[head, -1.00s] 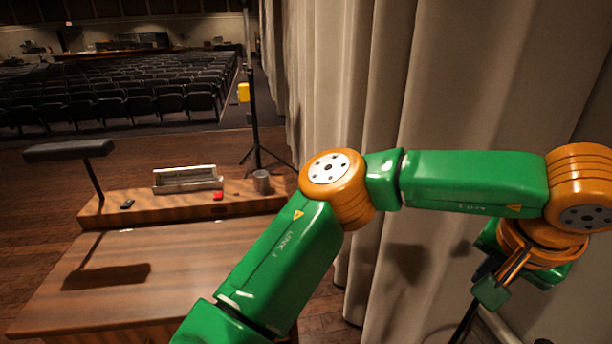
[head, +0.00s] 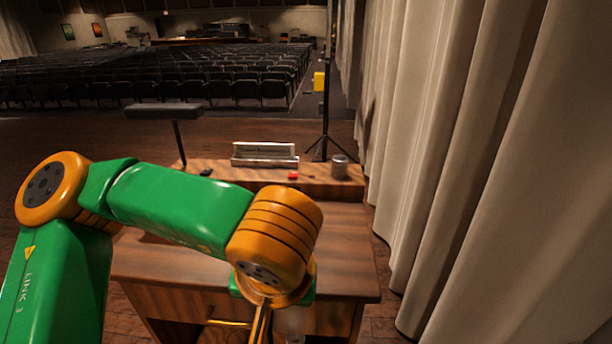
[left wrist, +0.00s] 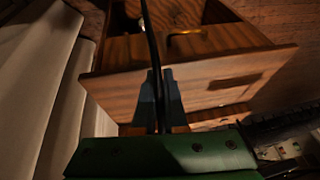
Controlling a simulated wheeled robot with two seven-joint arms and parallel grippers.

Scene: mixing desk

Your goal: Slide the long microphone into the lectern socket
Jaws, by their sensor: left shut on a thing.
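The long microphone (left wrist: 151,42) shows in the left wrist view as a thin dark rod. My left gripper (left wrist: 160,98) is shut on it, and the rod runs up the picture beyond the fingertips. In the head view my left gripper (head: 260,322) is low, in front of the lectern, and the microphone cannot be made out there. The wooden lectern (head: 335,225) has a raised ledge along its back. A small dark spot on that ledge (head: 311,177) lies between a red item and a metal cup; I cannot tell whether it is the socket. My right gripper is not in view.
On the ledge are a nameplate (head: 265,155), a red item (head: 293,176), a metal cup (head: 340,168) and a small black item (head: 206,172). A lamp (head: 164,111) rises at the left. A drawer (left wrist: 187,70) stands open. Curtains (head: 480,180) hang at the right.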

